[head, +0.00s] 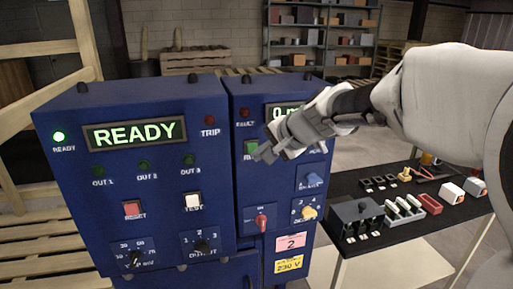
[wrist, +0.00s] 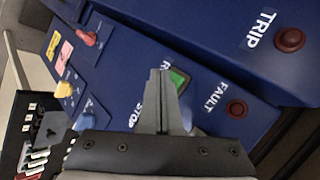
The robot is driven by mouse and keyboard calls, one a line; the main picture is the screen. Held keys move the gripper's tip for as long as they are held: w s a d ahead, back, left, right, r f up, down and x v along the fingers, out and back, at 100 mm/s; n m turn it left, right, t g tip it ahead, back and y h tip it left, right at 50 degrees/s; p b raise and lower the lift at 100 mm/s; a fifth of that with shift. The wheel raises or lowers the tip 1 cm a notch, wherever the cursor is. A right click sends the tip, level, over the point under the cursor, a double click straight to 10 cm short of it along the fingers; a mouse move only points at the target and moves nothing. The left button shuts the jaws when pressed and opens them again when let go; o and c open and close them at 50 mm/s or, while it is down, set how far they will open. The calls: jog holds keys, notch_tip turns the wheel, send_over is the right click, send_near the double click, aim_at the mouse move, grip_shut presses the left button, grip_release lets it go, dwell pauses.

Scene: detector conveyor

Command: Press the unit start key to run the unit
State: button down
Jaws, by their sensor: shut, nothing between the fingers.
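The blue right-hand cabinet (head: 248,205) carries a green key (head: 250,147), partly covered by my gripper (head: 264,155). In the wrist view the green key (wrist: 180,78) shows just right of my shut, empty fingertips (wrist: 160,74). A label beside it starts with R; the rest is hidden. The word STOP shows left of my fingers, and its key is hidden behind my gripper. I cannot tell whether the fingertips touch the panel. The left cabinet's display (head: 135,133) reads READY, with its green ready lamp (head: 59,137) lit.
A dark red fault lamp (wrist: 237,108) and a trip lamp (wrist: 290,39) sit near the green key. Lower are a red switch (head: 262,221), a yellow knob (head: 309,212) and a blue knob (head: 310,181). A black table (head: 400,232) with small parts stands right.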

jog(key=shift+s, duration=0.1)
jog(key=shift+s+d+b, duration=0.25)
jog(key=shift+s+b, duration=0.05)
jog(key=shift+s, duration=0.45)
jog(key=shift+s+d+b, duration=0.2)
jog(key=shift+s+b, duration=0.1)
jog(key=shift+s, duration=0.5)
jog(key=shift+s+d+b, duration=0.25)
jog(key=shift+s+b, duration=0.05)
jog(key=shift+s, duration=0.45)
jog(key=s+d+f+n+h, duration=0.2)
jog(key=s+d, duration=0.2)
jog(key=s, duration=0.3)
jog(key=s+d+f+n+g+h, duration=0.1)
jog(key=s+d+f+n+h, duration=0.1)
jog(key=s, duration=0.6)
jog(key=s+d+f+n+g+h, duration=0.1)
jog(key=s+d+f+n+h, duration=0.1)
jog(key=s+d, duration=0.5)
jog(key=shift+s+f+n, duration=0.5)
jog(key=shift+s+n, duration=0.05)
jog(key=shift+n, duration=0.35)
